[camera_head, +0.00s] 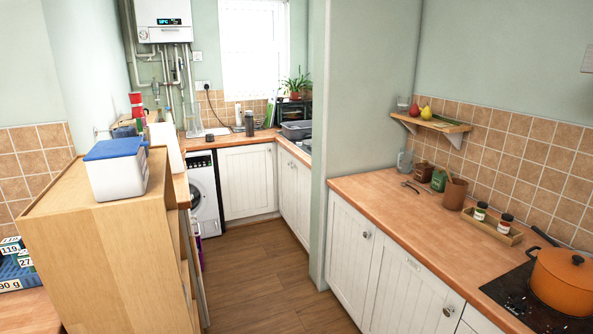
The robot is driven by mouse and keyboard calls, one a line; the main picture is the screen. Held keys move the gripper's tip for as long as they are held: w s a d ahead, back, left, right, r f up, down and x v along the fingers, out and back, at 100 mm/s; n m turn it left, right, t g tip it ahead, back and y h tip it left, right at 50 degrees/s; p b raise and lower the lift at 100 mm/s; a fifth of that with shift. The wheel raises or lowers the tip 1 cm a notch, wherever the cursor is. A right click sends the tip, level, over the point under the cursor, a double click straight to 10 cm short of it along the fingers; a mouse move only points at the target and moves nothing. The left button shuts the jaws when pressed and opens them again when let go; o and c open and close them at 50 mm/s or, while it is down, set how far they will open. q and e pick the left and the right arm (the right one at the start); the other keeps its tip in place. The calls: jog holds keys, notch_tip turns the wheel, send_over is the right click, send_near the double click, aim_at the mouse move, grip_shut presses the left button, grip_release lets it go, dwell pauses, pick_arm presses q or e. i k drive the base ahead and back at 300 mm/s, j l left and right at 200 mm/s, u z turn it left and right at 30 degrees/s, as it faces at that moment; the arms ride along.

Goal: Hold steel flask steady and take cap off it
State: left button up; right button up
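A dark grey upright cylinder (249,124), which looks like the steel flask, stands on the far wooden counter below the window. It is small in the picture, and I cannot make out whether a cap is on it. A slimmer, pale upright object (238,115) stands just left of it. Neither of my grippers is in view, and nothing is seen touching the flask.
A tall wooden cabinet (100,245) bearing a blue-lidded white box (116,170) stands at near left. A long counter (390,195) with an orange pot (563,280) runs along the right. The wooden floor (257,275) between them is clear toward the washing machine (203,195).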

aim_at(250, 128)
jog(key=z, duration=0.4)
jog(key=i+z, duration=0.1)
jog(key=z, duration=0.75)
jog(key=i+j+z, duration=0.1)
jog(key=z, duration=0.75)
jog(key=i+j+z, duration=0.1)
jog(key=z, duration=0.25)
jog(key=j+z, duration=0.35)
jog(key=i+j+z, duration=0.1)
jog(key=z, duration=0.25)
jog(key=j+u, duration=0.15)
jog(key=j, duration=0.45)
jog(key=i+j+u, duration=0.15)
jog(key=j, duration=0.4)
jog(key=j+u, duration=0.1)
jog(key=j, duration=0.5)
jog(key=k+j+u, duration=0.15)
jog(key=j+u, duration=0.15)
jog(key=j, duration=1.4)
jog(key=j+u, duration=0.25)
jog(key=j, duration=3.9)
jog(key=j+u, duration=0.1)
jog(key=j, duration=0.35)
jog(key=i+j+u, duration=0.1)
jog(key=j, duration=0.3)
jog(key=j+u, duration=0.1)
jog(key=j, duration=0.35)
jog(key=i, duration=0.05)
